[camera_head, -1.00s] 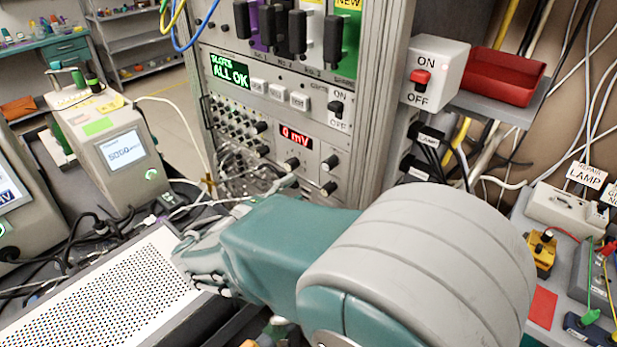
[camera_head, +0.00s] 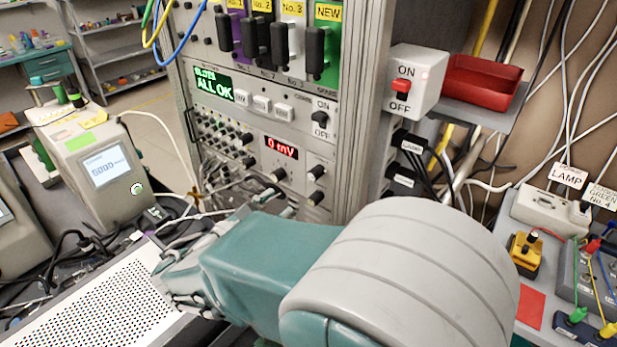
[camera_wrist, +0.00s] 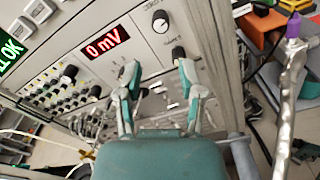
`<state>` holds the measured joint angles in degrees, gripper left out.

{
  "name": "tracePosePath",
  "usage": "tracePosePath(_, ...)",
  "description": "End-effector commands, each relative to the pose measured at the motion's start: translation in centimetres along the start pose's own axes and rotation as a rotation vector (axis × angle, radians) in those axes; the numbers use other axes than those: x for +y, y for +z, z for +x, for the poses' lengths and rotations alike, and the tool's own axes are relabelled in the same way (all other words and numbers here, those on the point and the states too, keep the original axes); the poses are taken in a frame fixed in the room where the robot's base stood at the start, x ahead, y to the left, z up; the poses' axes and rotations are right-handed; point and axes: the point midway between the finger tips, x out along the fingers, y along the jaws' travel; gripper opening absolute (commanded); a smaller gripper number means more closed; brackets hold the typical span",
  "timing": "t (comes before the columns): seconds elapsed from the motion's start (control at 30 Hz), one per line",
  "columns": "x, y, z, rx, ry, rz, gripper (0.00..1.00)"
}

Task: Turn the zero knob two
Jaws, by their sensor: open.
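The grey instrument panel (camera_head: 300,160) has a red display (camera_head: 281,147) reading 0 mV. A dark knob (camera_head: 278,175) sits below the display. An upper knob (camera_head: 316,172) and a lower knob (camera_head: 315,198) sit to its right. In the wrist view, the upper knob (camera_wrist: 160,22) is beside a small label that may read zero, but it is too small to be sure. My gripper (camera_wrist: 160,68) is open and empty in front of the panel. Contact cannot be told.
A green screen (camera_head: 213,83) above reads ALL OK. A white ON/OFF switch box (camera_head: 415,80) and a red tray (camera_head: 483,85) stand to the right. Cables (camera_head: 205,190) hang left of my gripper. A perforated metal case (camera_head: 95,300) lies at lower left.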

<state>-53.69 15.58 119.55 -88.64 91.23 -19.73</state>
Motion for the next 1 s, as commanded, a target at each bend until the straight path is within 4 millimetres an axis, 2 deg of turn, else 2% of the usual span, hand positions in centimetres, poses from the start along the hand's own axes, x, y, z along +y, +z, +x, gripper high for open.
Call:
tracePosePath(0.13,0.0,0.1,0.1,-0.001,0.0,-0.159,0.5)
tracePosePath(0.33,-0.1,0.1,1.1,-0.002,-0.002,-0.201,0.5)
tracePosePath(0.8,-0.1,0.1,9.2,-0.002,-0.003,-0.199,0.5)
tracePosePath(1.0,0.0,0.1,10.8,-0.001,0.0,-0.198,0.5)
